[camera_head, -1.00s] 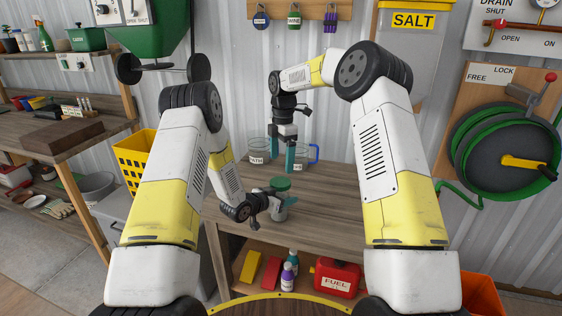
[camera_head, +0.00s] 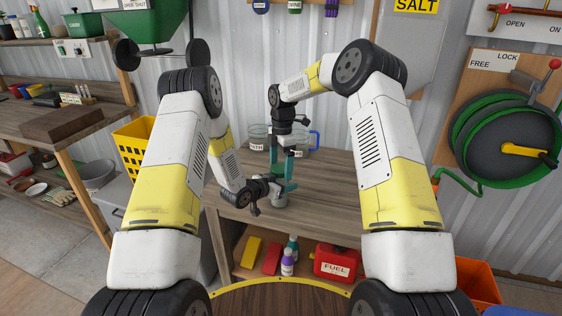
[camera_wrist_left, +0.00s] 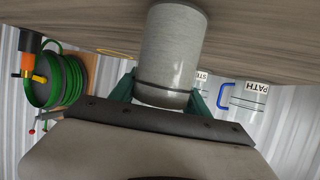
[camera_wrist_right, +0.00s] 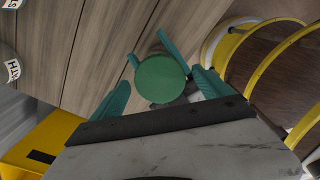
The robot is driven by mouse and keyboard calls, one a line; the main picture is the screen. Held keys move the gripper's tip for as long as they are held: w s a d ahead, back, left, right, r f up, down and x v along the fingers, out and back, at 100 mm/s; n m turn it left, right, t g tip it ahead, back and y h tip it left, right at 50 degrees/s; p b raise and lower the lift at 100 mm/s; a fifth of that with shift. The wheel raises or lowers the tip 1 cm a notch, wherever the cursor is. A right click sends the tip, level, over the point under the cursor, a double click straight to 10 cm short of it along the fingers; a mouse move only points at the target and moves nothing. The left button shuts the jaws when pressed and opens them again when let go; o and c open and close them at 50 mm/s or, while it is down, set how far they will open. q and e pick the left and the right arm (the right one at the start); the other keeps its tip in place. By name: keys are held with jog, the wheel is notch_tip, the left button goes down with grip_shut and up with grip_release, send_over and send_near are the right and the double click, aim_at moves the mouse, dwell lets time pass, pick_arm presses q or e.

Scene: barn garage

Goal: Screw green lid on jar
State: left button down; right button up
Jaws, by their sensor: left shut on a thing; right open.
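The grey jar (camera_head: 280,203) stands on the workbench; its side shows in the left wrist view (camera_wrist_left: 172,50). The green lid (camera_wrist_right: 161,78) shows from above as a round disc in the right wrist view, over the jar; how tightly it sits cannot be told. My left gripper (camera_head: 272,190) is shut around the jar's side, with its fingers on either side in the left wrist view (camera_wrist_left: 160,95). My right gripper (camera_head: 282,178) points down from above and is open, its fingers on both sides of the lid (camera_wrist_right: 161,92). In the head view the right gripper hides most of the lid.
The workbench top (camera_head: 335,205) is clear to the right. A yellow crate (camera_head: 132,150) stands left; a red fuel can (camera_head: 336,262) is on the shelf below.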

pick_arm(q)
jog(key=shift+s+f, duration=0.1)
jog(key=shift+f, duration=0.05)
pick_arm(e)
jog(key=c, duration=1.5)
jog(key=m, duration=0.3)
jog(key=o, duration=1.6)
jog(key=shift+w+r, duration=0.1)
jog(key=shift+r, duration=2.2)
